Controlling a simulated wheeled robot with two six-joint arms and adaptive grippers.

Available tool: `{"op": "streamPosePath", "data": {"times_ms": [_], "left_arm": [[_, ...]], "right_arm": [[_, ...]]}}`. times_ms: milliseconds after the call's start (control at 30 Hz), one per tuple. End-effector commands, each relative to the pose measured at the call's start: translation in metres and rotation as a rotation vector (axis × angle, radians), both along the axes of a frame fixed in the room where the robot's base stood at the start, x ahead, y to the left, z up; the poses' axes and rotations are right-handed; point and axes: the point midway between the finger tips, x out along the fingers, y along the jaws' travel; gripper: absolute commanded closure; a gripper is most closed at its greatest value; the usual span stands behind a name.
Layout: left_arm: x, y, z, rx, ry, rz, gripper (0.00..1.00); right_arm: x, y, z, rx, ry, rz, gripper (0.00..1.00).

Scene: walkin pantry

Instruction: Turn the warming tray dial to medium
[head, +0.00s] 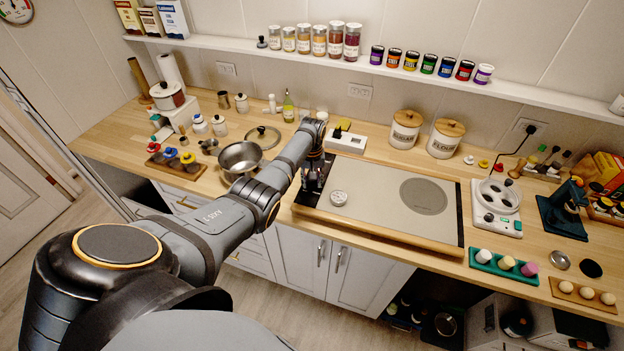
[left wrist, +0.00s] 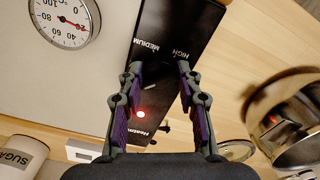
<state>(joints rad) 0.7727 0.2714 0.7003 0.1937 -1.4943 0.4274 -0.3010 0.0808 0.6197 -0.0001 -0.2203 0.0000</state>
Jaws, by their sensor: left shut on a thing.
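The warming tray (head: 380,178) lies on the wooden counter, with a cream top and a black control panel (head: 309,194) at its left end. In the left wrist view the panel (left wrist: 170,20) shows the words MEDIUM and HIGH, and a lit red lamp (left wrist: 141,114). My left gripper (head: 313,176) is over this panel. In the left wrist view its fingertips (left wrist: 160,72) come down on either side of the dial's place, shut on the dial. My right gripper is not in view.
A round gauge (head: 338,197) and a grey disc (head: 423,196) lie on the tray top. A steel pot (head: 240,158) stands left of the tray. Sugar and flour canisters (head: 405,129) stand behind it, and a white hotplate (head: 496,205) is to the right.

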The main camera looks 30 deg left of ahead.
Motion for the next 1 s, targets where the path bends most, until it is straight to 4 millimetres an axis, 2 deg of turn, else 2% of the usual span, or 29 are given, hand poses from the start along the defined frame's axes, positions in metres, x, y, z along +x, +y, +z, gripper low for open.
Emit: {"op": "streamPosePath", "data": {"times_ms": [1000], "left_arm": [[0.0022,0.0006,0.0027,0.003,-0.006,-0.964,0.97]], "right_arm": [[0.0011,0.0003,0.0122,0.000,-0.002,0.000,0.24]]}}
